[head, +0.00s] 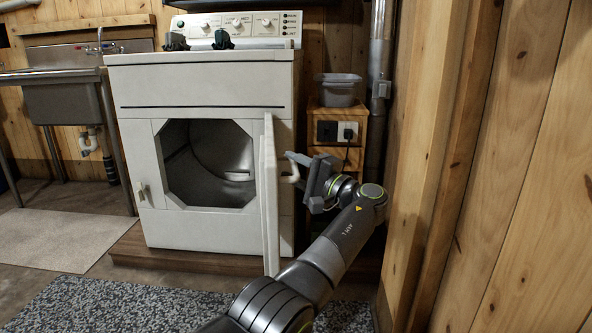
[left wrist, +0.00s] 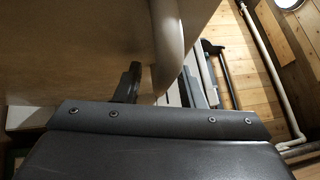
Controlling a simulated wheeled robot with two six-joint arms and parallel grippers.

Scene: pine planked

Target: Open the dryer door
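The white dryer (head: 200,85) stands against the back wall. Its door (head: 269,200) is swung wide open and seen nearly edge-on, and the dark drum opening (head: 207,163) is exposed. My left gripper (head: 296,168) is at the outer face of the door, beside its pale handle (head: 289,179). In the left wrist view the curved handle (left wrist: 167,45) passes close beside a dark finger (left wrist: 128,84), in front of the door face (left wrist: 75,50). The second finger is not clear there, so I cannot tell whether the fingers grip the handle. My right gripper is not in view.
A wooden stand (head: 341,123) with a grey tub (head: 337,90) is right of the dryer, near a vertical pipe (head: 380,60). A plank wall (head: 500,170) closes off the right. A sink (head: 62,95) stands left. A speckled rug (head: 120,305) lies in front.

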